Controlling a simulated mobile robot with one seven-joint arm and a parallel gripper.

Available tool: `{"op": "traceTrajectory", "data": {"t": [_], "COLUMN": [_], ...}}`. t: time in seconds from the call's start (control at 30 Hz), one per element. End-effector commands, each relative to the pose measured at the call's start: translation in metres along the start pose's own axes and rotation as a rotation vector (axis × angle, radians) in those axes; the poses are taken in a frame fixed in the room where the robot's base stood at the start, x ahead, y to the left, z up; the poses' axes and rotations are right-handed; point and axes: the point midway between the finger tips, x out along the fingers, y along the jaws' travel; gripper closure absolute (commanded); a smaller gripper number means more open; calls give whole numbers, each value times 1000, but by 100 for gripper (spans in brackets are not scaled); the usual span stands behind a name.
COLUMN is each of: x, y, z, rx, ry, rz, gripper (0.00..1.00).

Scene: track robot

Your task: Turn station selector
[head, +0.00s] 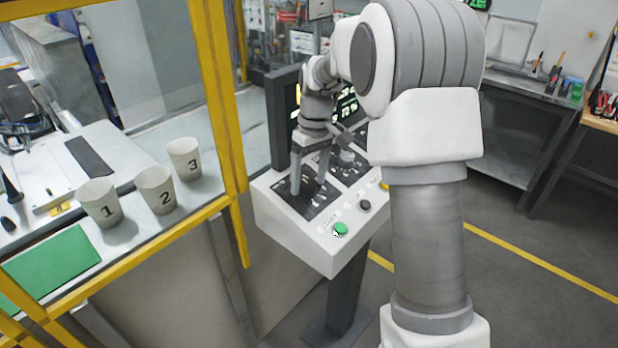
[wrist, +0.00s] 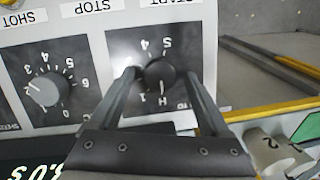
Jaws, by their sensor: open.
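The station selector is a black round knob (wrist: 160,76) on a dark dial plate, upside down in the wrist view, with H, 4 and 5 legible around it. A pale mark on the knob points down in that picture, near the H; the exact setting is unclear. My gripper (wrist: 160,80) is open, with one finger on each side of the knob and small gaps showing. In the head view my gripper (head: 309,180) points down over the left dial plate of the white console (head: 290,242), and its fingers largely hide the knob.
A grey numbered knob (wrist: 46,88) sits beside the selector. A green button (head: 340,230) and a black button (head: 365,206) are on the console front. A dark screen (head: 347,105) stands behind. A yellow-framed cell with numbered cups (head: 156,190) is at left.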

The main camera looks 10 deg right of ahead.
Motion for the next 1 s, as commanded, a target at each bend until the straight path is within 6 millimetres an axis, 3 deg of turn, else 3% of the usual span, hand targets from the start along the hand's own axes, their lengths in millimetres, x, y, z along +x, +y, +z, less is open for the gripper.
{"op": "traceTrajectory", "data": {"t": [0.1, 0.53, 1.0], "x": [0, 0, -2], "y": [0, 0, 1], "z": [0, 0, 0], "rx": [0, 0, 103], "ry": [0, 0, 5], "rz": [0, 0, -28], "gripper": [23, 100, 100]}}
